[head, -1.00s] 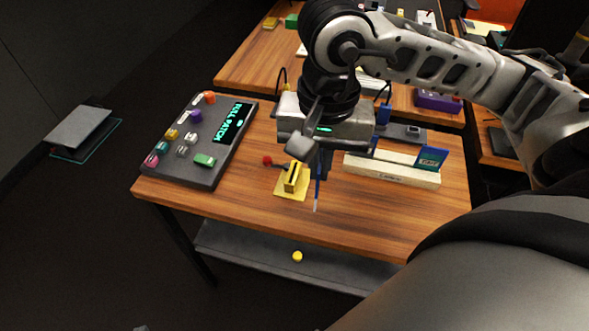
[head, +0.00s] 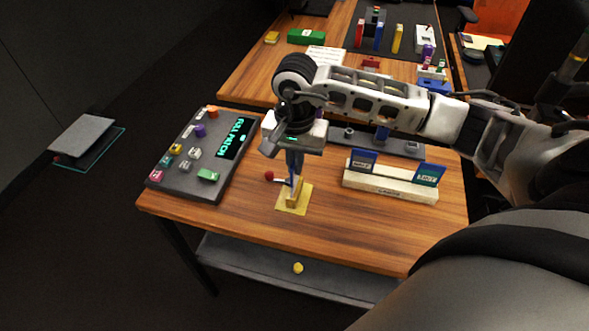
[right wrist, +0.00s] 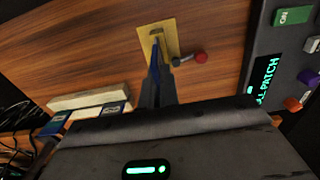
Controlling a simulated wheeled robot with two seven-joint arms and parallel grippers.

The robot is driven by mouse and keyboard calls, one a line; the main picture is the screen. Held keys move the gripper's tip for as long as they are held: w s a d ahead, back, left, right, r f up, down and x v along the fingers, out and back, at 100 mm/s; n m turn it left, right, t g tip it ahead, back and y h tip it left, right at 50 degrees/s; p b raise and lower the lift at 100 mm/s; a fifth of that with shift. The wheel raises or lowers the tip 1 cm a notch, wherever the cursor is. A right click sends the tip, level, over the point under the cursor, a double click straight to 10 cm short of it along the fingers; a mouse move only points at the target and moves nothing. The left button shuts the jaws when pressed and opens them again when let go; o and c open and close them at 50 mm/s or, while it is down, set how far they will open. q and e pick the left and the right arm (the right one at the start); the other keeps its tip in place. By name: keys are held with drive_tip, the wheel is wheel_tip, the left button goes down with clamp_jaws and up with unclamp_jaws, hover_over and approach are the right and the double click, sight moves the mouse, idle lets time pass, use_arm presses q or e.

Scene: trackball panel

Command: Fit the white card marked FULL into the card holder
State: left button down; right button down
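The yellow card holder (head: 296,193) stands on a yellow plate on the wooden table, with a red-knobbed lever (head: 270,176) beside it. My right gripper (head: 294,163) is directly above the holder, pointing down. It is shut on a thin card, seen nearly edge-on as a blue strip (right wrist: 154,72) in the right wrist view. The card's lower edge meets the top of the holder (right wrist: 157,40); I cannot tell how deep it sits in the slot. Its face and any FULL marking are hidden. My left gripper is not in view.
A cream rack (head: 390,186) to the right holds two blue-backed cards (head: 363,160). A dark button panel (head: 205,155) with a green-lettered display stands left. A shelf (head: 300,272) below carries a yellow knob. Bare wood lies in front of the holder.

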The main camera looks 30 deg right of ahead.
wheel_tip(320, 180, down, 3)
drive_tip(key=shift+w+f+p, duration=0.1)
drive_tip(key=shift+w+p, duration=0.05)
drive_tip(key=shift+p, duration=0.35)
drive_tip(key=shift+f+b, duration=0.3)
drive_tip(key=c, duration=1.6)
unclamp_jaws()
drive_tip(key=shift+c, duration=0.2)
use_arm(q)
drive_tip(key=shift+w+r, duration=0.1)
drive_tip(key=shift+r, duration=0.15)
use_arm(e)
drive_tip(key=shift+r+p, duration=0.3)
drive_tip(key=shift+r, duration=0.3)
wheel_tip(320, 180, up, 11)
drive_tip(key=shift+f+b, duration=0.2)
drive_tip(key=shift+b, duration=0.55)
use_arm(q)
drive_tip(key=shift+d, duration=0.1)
use_arm(e)
drive_tip(key=shift+r, duration=0.35)
